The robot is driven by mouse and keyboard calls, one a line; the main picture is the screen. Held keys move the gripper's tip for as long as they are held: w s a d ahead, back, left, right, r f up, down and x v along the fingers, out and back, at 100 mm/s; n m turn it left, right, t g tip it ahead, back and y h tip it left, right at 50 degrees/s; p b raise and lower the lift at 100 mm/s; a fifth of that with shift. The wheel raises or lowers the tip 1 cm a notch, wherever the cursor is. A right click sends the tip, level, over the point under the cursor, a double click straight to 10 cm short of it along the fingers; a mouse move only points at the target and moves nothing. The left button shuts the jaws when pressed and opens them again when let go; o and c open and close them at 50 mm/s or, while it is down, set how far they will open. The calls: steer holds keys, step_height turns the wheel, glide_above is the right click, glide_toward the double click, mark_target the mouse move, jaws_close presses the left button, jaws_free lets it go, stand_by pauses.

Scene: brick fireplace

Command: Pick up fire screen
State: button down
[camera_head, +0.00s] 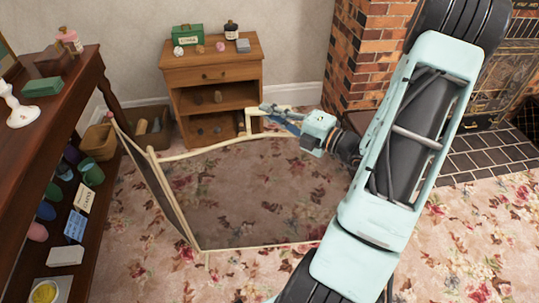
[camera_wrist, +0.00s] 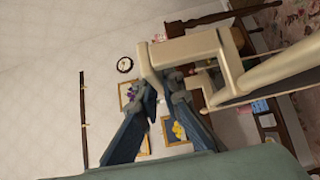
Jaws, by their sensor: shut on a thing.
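The fire screen (camera_head: 203,249) stands on the floral carpet, with a cream frame and dark see-through mesh panels. One panel is wide; a narrower one folds back at the left. A cream handle (camera_head: 248,124) rises from its top edge. My gripper (camera_head: 264,112) is at that handle, shut on it. In the wrist view the blue-grey fingers (camera_wrist: 162,88) meet at the cream handle (camera_wrist: 188,50), and the top rail (camera_wrist: 275,68) runs off to the right. My forearm hides the right end of the screen in the head view.
A wooden cabinet (camera_head: 212,74) with small items stands close behind the screen. A dark shelf unit (camera_head: 60,135) and a wicker basket (camera_head: 98,142) are at the left. The brick fireplace (camera_head: 366,55) and dark tiled hearth (camera_head: 500,150) are at the right. Carpet is clear in front.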

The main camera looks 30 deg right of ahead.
steer(key=shift+w+r, duration=0.1)
steer(key=shift+r, duration=0.65)
step_height(320, 180, up, 2)
steer(key=shift+r+p, duration=0.25)
steer(key=shift+p, duration=0.45)
steer(key=s+a+r+p, duration=0.3)
steer(key=s+r+p, duration=0.6)
steer(key=s+p, duration=0.4)
steer(key=shift+a+r+p, duration=0.25)
steer(key=shift+a+p, duration=0.05)
steer(key=shift+p, duration=0.5)
steer(key=shift+s+a+f+p, duration=0.15)
steer(key=shift+s+p, duration=0.15)
steer(key=shift+p, duration=0.2)
steer(key=shift+r, duration=0.2)
